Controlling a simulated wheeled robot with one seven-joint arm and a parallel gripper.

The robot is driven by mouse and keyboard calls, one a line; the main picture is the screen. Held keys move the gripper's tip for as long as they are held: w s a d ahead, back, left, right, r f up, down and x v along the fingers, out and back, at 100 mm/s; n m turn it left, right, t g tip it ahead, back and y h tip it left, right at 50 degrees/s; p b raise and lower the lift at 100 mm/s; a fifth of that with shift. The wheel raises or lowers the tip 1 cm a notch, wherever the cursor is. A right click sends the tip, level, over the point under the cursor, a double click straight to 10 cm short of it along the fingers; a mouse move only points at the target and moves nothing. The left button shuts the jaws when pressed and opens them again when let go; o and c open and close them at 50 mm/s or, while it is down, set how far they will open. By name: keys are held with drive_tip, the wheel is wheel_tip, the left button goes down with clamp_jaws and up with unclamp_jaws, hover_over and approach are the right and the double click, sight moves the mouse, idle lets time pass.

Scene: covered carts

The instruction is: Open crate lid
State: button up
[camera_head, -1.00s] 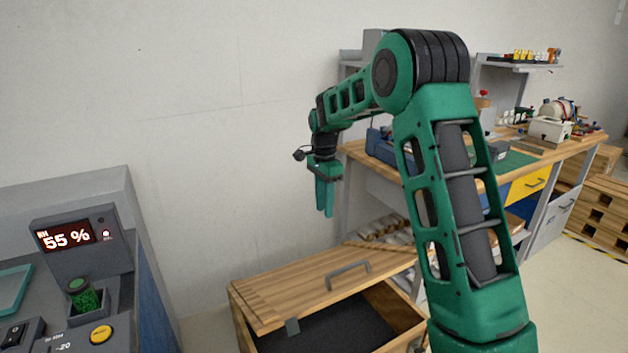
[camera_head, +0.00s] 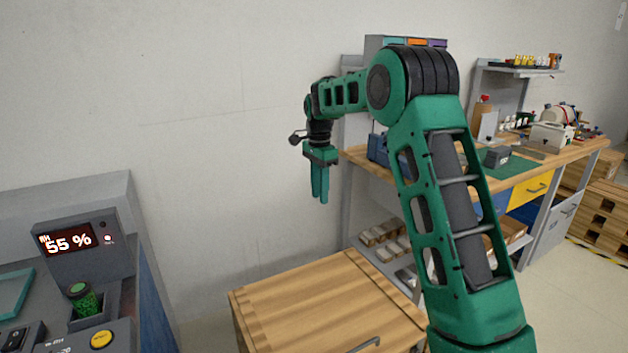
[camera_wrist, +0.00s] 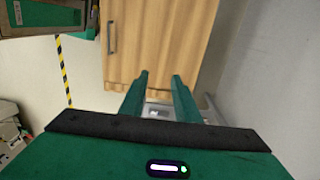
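The wooden crate lid (camera_head: 310,300) lies flat over the crate, and no opening into the crate shows. Its grey handle (camera_head: 364,345) is at the near right edge, partly cut off by the bottom of the picture. The lid also shows in the wrist view (camera_wrist: 165,40), with its handle (camera_wrist: 112,37) at the left. My gripper (camera_head: 320,198) hangs in the air above and behind the crate, fingers down and apart from the lid. In the wrist view my gripper (camera_wrist: 160,75) has a clear gap between its fingers and holds nothing.
A grey console with a "55 %" display (camera_head: 68,241) stands at the left. A workbench (camera_head: 545,165) with tools and shelves stands at the right, behind my arm. Wooden pallets (camera_head: 602,215) are at the far right. The wall is behind the crate.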

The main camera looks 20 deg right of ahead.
drive_tip(key=shift+w+a+r, duration=0.1)
drive_tip(key=shift+w+r, duration=0.6)
drive_tip(key=shift+r, duration=0.2)
drive_tip(key=shift+w+a+r, duration=0.1)
drive_tip(key=shift+w+r, duration=0.55)
drive_tip(key=shift+r, duration=0.2)
